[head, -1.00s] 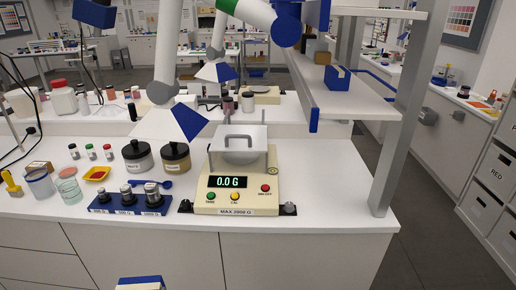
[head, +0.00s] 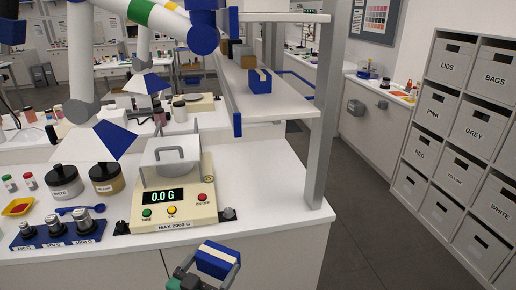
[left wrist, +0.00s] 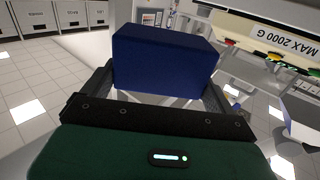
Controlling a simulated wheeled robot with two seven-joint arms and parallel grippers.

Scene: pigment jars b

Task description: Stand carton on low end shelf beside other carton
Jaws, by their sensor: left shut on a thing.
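My left gripper (head: 210,268) is at the bottom middle of the head view, shut on a blue carton (head: 219,259) with a pale band. The held carton is in front of the bench edge, below the scale. In the left wrist view the carton (left wrist: 165,62) shows as a plain blue block between the two dark fingers. The other carton (head: 260,81), blue with a tan band, stands on the low end shelf (head: 284,108), farther off and to the upper right of my gripper. My right gripper is not in view.
A grey post (head: 322,125) rises at the shelf's near right corner, and an upper shelf board (head: 275,17) hangs above. The low shelf's near part looks bare.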

